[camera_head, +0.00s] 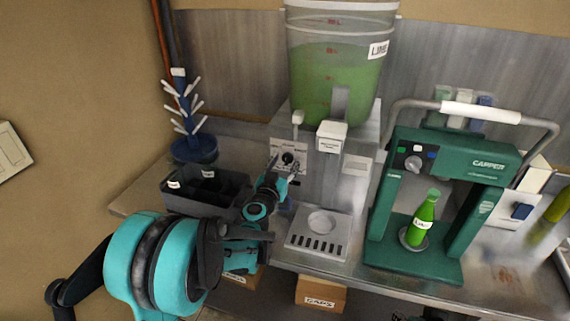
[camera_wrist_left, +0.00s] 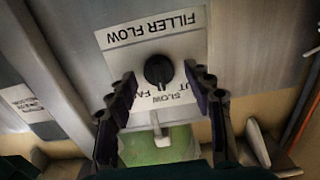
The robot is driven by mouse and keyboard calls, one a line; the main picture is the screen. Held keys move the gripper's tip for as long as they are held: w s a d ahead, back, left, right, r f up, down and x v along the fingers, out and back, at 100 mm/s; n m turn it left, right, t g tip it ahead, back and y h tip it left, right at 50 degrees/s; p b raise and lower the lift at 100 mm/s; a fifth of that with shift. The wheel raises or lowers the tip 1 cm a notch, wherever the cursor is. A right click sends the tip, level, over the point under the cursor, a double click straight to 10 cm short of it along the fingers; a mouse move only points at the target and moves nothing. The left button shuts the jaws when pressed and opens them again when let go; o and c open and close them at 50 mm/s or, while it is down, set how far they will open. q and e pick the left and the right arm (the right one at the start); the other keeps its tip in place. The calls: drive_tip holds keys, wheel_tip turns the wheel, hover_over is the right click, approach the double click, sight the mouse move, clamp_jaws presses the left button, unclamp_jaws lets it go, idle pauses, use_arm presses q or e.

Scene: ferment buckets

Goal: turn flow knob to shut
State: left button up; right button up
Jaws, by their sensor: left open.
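The black flow knob (camera_head: 288,158) sits on the white filler panel of the green-liquid dispenser. In the left wrist view the knob (camera_wrist_left: 158,70) shows upside down on the panel (camera_wrist_left: 150,42) marked FILLER FLOW. The labels SLOW, part of FAST and the end of SHUT show around it; fingers cover the rest. The knob's pointer seems to face the SLOW and FAST side, but the exact mark is unclear. My left gripper (camera_head: 282,171) is open in front of the panel, its fingers (camera_wrist_left: 160,77) on either side of the knob, apparently not touching it.
The clear tank (camera_head: 336,65) of green liquid stands above the panel, with a drip tray (camera_head: 318,243) below. A black divided bin (camera_head: 205,188) and blue bottle tree (camera_head: 195,148) stand left. A green capper (camera_head: 440,255) holding a green bottle (camera_head: 422,222) stands right.

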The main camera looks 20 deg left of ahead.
use_arm(q)
drive_tip(key=shift+w, duration=0.25)
drive_tip(key=shift+c, duration=0.3)
drive_tip(key=c, duration=1.1)
drive_tip(key=shift+n, duration=0.3)
drive_tip(key=n, duration=0.4)
drive_tip(key=shift+a+n+b, duration=0.1)
drive_tip(key=shift+n+b, duration=0.2)
drive_tip(key=shift+n, duration=1.8)
